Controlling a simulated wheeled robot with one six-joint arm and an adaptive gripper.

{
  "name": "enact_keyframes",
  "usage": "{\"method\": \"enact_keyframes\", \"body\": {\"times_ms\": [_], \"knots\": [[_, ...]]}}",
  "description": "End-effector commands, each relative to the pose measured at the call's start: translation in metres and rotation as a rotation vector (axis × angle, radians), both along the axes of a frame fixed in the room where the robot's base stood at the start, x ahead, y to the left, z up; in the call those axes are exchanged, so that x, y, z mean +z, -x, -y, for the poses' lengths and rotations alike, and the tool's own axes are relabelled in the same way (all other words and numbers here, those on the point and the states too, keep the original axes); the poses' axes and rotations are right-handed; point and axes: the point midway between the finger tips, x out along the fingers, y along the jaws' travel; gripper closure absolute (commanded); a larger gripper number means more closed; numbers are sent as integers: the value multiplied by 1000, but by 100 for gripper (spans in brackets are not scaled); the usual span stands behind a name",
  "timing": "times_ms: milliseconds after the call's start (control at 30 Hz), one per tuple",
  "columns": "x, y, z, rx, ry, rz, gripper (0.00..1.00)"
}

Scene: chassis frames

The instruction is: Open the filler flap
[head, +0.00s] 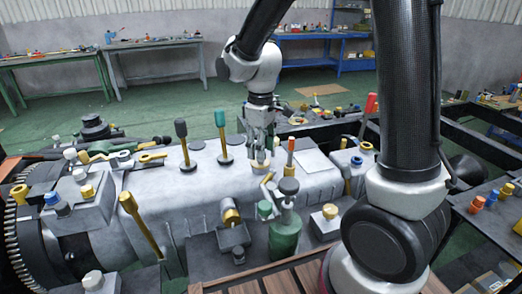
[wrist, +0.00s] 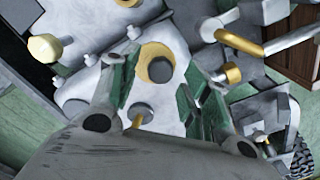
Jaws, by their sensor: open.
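A round yellow piece with a grey disc in its middle (wrist: 158,66) shows between my fingers in the wrist view. It may be the filler flap, but I cannot tell for sure. In the head view a small pale yellow round part (head: 258,163) sits on top of the grey housing (head: 215,165), right under my gripper (head: 260,135). My gripper points down and is open. In the wrist view the fingers of my gripper (wrist: 158,92) stand apart on either side of the yellow piece. Contact cannot be made out.
A black-knobbed lever (head: 183,145) and a green-knobbed lever (head: 222,135) stand left of my gripper. A red-handled lever (head: 368,110) stands to the right. A green canister (head: 284,235) is in front. A workbench (head: 60,60) is at the back left.

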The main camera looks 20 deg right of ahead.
Motion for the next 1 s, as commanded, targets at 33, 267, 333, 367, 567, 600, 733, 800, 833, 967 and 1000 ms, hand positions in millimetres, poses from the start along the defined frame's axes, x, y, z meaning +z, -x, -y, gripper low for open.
{"method": "enact_keyframes", "body": {"times_ms": [33,267,333,367,567,600,733,800,833,967,1000], "knots": [[-5,0,0,0,1,-2,53],[-11,0,0,-1,0,0,53],[-11,0,0,-1,0,0,53],[-11,0,0,-1,0,0,53],[-11,0,0,-1,0,0,85],[-11,0,0,-1,0,0,93],[-11,0,0,-1,0,0,100],[-11,0,0,-1,0,0,100],[-11,0,0,-1,0,0,100],[-10,-1,0,-1,-1,-13,100],[-10,-2,0,-2,-1,-23,100]]}}
